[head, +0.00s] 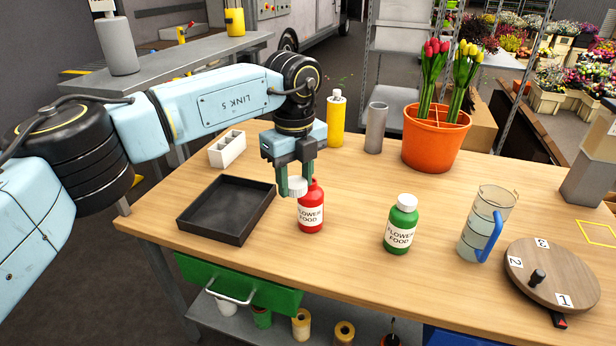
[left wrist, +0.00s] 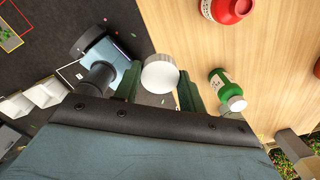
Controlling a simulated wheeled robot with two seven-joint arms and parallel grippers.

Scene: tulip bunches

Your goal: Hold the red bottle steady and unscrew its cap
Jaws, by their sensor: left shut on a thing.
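The red bottle (head: 311,212) stands upright on the wooden table, its label reading flower food. Its neck shows bare and red, with no cap on it. My left gripper (head: 293,187) is shut on the white cap (head: 297,186), which is off the bottle and held just left of its neck. In the left wrist view the cap (left wrist: 160,75) sits between the fingers, apart from the red bottle (left wrist: 229,9) at the top edge. My right gripper is in neither view, and nothing is seen holding the bottle.
A black tray (head: 184,221) lies left of the red bottle. A capped green bottle (head: 401,228), a clear jug (head: 474,236) and a numbered turntable (head: 553,268) stand to the right. Behind are a yellow bottle (head: 336,124), a grey cylinder (head: 376,130) and an orange tulip pot (head: 431,146).

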